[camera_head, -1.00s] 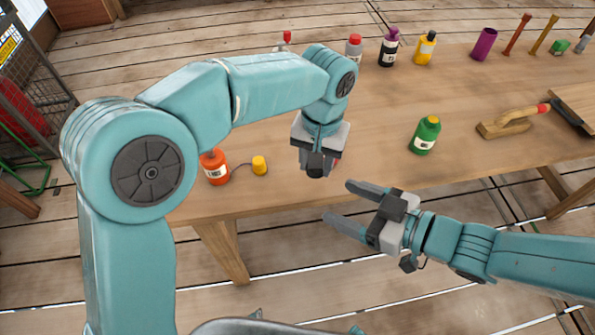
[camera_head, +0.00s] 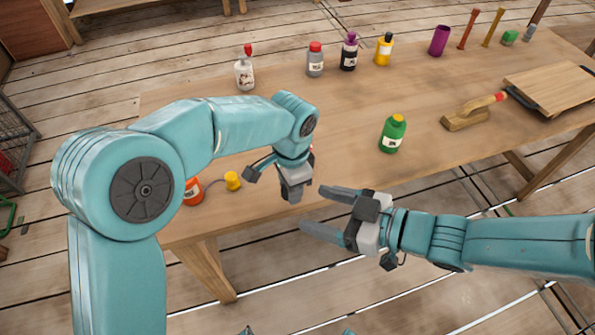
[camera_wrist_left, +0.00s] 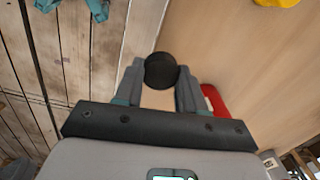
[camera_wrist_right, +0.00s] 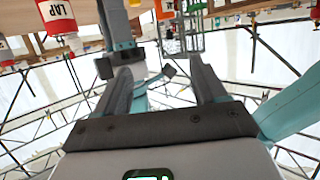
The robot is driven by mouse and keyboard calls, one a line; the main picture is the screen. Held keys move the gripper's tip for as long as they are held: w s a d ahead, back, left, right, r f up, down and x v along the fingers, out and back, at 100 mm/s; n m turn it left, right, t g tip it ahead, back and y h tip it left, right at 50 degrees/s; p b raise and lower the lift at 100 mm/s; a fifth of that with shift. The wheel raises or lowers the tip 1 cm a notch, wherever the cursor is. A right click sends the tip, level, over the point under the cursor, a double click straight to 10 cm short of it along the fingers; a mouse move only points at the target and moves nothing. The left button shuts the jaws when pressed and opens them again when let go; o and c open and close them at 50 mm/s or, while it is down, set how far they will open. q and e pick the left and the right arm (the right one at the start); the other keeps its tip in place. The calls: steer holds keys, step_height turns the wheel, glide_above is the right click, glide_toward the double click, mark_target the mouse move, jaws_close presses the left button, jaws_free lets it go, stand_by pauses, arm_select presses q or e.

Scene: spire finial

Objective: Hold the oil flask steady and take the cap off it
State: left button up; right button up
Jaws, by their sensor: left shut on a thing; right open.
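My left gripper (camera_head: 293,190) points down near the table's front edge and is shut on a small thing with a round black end. That black-ended thing (camera_wrist_left: 160,70) shows between the fingertips in the left wrist view. A red object (camera_wrist_left: 212,101) shows beside the right finger there, mostly hidden; I cannot tell whether it joins the black end. I cannot tell which vessel is the oil flask. My right gripper (camera_head: 312,208) is open and empty, a little right of the left gripper and in front of the table edge, its fingers pointing left.
On the table (camera_head: 345,140), an orange bottle (camera_head: 193,191) and tethered yellow cap (camera_head: 232,181) are left, a green bottle (camera_head: 392,134) right. A white bottle (camera_head: 245,72) and others stand behind. A wooden tool (camera_head: 470,112) and board (camera_head: 550,88) lie at right.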

mark_target(284, 191)
arm_select(q)
steer(key=f+m, duration=0.1)
steer(key=a+m, duration=0.1)
steer(key=m, duration=0.1)
steer(key=f+m, duration=0.1)
steer(key=m, duration=0.1)
steer(key=shift+s+a+f, duration=0.15)
steer(key=shift+s+f, duration=0.2)
steer(key=shift+s, duration=0.05)
